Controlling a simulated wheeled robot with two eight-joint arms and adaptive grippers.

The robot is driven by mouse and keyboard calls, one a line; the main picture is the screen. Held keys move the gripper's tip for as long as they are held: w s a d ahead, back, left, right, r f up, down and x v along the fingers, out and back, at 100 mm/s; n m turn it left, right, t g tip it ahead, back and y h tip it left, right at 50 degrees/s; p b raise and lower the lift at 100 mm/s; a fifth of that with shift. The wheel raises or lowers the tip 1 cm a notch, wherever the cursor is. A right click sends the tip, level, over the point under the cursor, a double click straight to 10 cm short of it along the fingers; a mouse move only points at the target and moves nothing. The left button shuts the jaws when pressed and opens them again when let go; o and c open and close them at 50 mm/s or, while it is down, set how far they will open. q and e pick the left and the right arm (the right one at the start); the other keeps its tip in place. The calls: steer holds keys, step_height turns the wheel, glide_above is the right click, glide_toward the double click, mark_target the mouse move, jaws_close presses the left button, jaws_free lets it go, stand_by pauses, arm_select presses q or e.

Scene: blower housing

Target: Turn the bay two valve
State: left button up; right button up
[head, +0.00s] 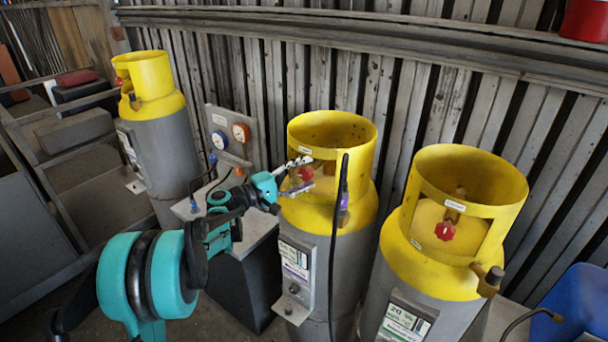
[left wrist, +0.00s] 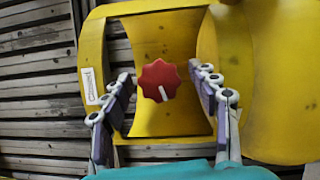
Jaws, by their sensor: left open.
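The middle gas cylinder (head: 330,210) is grey with a yellow collar. Its red valve knob (head: 305,173) shows in the collar's opening, and which bay number it has I cannot read. My left gripper (head: 312,173) is at this opening, with its fingers open above and below the knob. In the left wrist view the lobed red knob (left wrist: 160,80) has a white mark pointing down and slightly right. The open fingers of my left gripper (left wrist: 163,73) lie left and right of it, apart from it. My right gripper is not in view.
Another yellow-topped cylinder (head: 440,245) with a red knob (head: 445,231) stands close on the right. A third cylinder (head: 165,130) stands at the left. A gauge panel (head: 228,137) is on the wall behind. A dark hose (head: 337,220) hangs before the middle cylinder. A blue bin (head: 570,310) is at lower right.

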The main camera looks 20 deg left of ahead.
arm_select(q)
steer(key=v, duration=1.2)
steer(key=s+d+f+m+g+y+b, duration=0.45)
steer(key=s+d+f, duration=0.5)
steer(key=d, duration=0.35)
steer(key=s+a+f+m+g+y+b, duration=0.1)
steer(key=s+f+m+y+b, duration=0.5)
steer(key=s+f, duration=0.9)
steer(key=shift+s+g+y+b, duration=0.45)
steer(key=shift+s+g+y, duration=0.1)
steer(key=shift+s+y, duration=0.45)
